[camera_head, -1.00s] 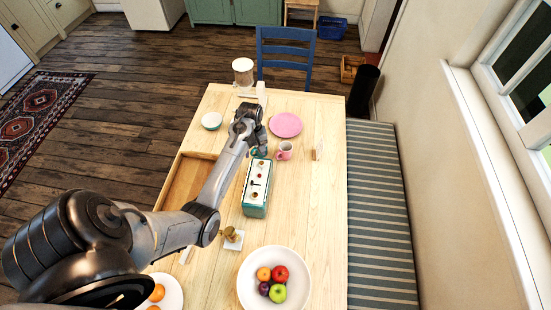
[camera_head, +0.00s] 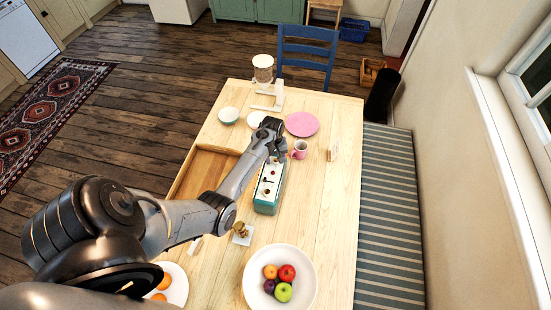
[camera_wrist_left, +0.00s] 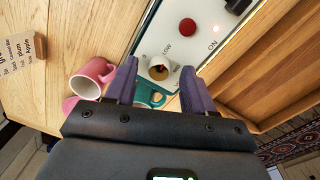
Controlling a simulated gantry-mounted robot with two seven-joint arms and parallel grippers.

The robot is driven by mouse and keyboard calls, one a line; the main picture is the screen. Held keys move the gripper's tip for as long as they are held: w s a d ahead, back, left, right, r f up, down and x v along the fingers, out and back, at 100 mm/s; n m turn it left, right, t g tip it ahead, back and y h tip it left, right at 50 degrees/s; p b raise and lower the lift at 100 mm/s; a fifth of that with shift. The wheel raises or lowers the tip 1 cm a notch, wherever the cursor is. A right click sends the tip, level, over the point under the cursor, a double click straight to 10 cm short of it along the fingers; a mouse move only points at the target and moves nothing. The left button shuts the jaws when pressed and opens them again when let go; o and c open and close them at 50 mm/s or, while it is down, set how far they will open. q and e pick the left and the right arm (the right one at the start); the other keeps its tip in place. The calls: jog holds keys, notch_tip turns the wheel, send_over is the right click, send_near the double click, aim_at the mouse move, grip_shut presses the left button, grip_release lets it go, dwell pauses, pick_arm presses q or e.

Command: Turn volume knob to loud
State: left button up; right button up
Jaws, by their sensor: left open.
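The teal box with a white control panel (camera_head: 265,195) stands on the table. My left gripper (camera_head: 280,157) is over the far end of the box. In the left wrist view its open fingers (camera_wrist_left: 157,80) appear on either side of the knob, with gaps; contact cannot be told. The knob is hidden by the gripper in the head view. My right gripper is not in view.
A pink mug (camera_head: 299,150) stands close right of the gripper, with a pink plate (camera_head: 302,124) beyond. A teal item (camera_wrist_left: 150,96) shows behind the knob. A wooden tray (camera_head: 205,171) lies left of the box; a fruit bowl (camera_head: 306,292) is in front.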

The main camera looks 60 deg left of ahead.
pick_arm(q)
jog(key=shift+f, duration=0.2)
grip_shut()
dwell(0.3)
